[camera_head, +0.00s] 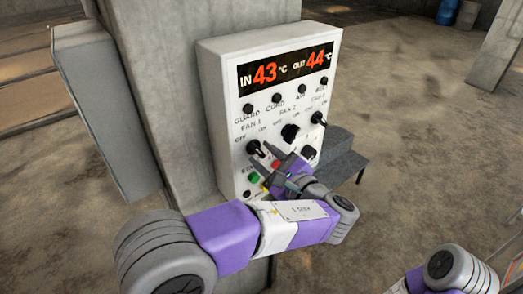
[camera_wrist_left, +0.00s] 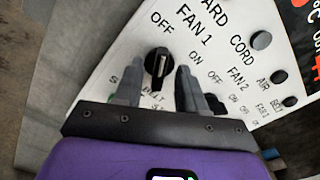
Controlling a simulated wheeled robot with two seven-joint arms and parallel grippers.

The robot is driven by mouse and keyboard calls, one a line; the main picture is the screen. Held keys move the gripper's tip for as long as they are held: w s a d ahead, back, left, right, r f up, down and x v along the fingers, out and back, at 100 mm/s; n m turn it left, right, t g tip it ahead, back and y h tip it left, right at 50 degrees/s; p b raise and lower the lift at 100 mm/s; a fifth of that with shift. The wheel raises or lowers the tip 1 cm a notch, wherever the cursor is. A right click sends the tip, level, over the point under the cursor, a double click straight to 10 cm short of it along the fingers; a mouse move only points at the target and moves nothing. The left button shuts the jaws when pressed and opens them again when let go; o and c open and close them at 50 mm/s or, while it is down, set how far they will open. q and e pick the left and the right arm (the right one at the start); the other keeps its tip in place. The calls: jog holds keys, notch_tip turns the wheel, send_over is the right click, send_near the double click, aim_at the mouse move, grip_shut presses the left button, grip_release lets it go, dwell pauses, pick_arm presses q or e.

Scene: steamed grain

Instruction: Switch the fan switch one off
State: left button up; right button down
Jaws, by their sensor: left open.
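The white control panel (camera_head: 225,75) stands against a concrete pillar. The FAN 1 switch (camera_head: 254,147) is a black rotary knob at its left, below the FAN 1 label. In the left wrist view the same knob (camera_wrist_left: 157,61) sits between the OFF and ON labels, with a pale mark on its face; I cannot tell for sure which label it points to. My left gripper (camera_wrist_left: 160,88) is open, its two grey fingers just below and to either side of the knob. In the head view this gripper (camera_head: 272,166) is in front of the panel's lower part. My right gripper is out of frame.
The FAN 2 knob (camera_head: 290,132) and FAN 3 knob (camera_head: 318,118) are to the right. A green button (camera_head: 254,177) is beside my gripper. A red display (camera_head: 285,68) tops the panel.

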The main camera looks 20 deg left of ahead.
pick_arm(q)
jog(key=shift+w+a, duration=0.4)
jog(key=shift+a, duration=0.15)
grip_shut()
jog(key=shift+f+n+b, duration=0.15)
jog(key=shift+n+b, duration=0.7)
jog(key=shift+n, duration=0.05)
grip_release()
jog(key=shift+d, duration=0.1)
